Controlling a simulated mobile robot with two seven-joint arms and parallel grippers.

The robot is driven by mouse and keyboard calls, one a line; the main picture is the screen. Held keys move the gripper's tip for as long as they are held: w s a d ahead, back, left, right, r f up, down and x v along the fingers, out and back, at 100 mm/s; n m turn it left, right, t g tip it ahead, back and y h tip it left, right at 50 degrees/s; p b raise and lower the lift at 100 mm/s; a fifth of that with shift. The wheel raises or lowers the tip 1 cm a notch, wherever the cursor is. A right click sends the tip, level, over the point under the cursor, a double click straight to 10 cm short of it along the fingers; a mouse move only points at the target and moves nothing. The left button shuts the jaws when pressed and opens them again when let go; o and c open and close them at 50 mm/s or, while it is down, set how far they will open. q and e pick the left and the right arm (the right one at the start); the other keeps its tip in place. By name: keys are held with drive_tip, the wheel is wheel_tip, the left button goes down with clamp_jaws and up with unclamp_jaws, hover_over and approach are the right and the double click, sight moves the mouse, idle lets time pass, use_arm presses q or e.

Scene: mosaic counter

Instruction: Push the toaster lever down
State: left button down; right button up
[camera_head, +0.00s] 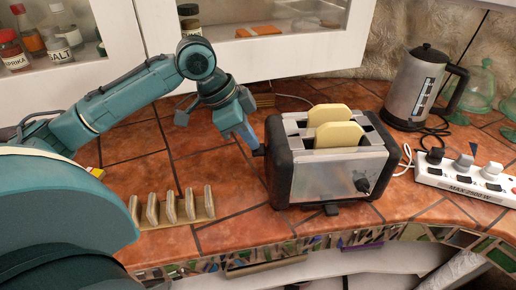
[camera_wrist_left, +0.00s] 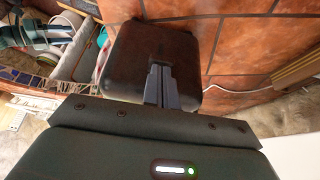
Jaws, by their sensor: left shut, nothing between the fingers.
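The toaster (camera_head: 325,178) is silver with black ends and stands on the tiled counter. Two pale bread slices (camera_head: 338,134) stick up out of its slots. My left gripper (camera_head: 254,145) is shut and empty, with its fingertips at the toaster's left black end. A small dark piece at the fingertips, perhaps the lever (camera_head: 259,152), shows there; I cannot tell if they touch it. In the left wrist view, the gripper (camera_wrist_left: 160,68) points at the toaster's dark end face (camera_wrist_left: 128,60), and the fingers hide the lever area.
A rack with upright slats (camera_head: 178,212) stands left of the toaster. A kettle (camera_head: 417,88) and a white power strip (camera_head: 458,178) are to the right. Cabinets with spice jars (camera_head: 60,35) hang behind. Bare tiles lie between the rack and toaster.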

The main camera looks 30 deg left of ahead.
use_arm(q)
drive_tip(key=f, duration=0.1)
drive_tip(key=s+a+f, duration=0.1)
drive_tip(key=a+f, duration=0.1)
drive_tip(key=shift+s+a+f, duration=0.2)
drive_tip(key=shift+s+f, duration=0.1)
drive_tip(key=shift+s, duration=0.1)
idle(0.5)
drive_tip(key=v, duration=1.3)
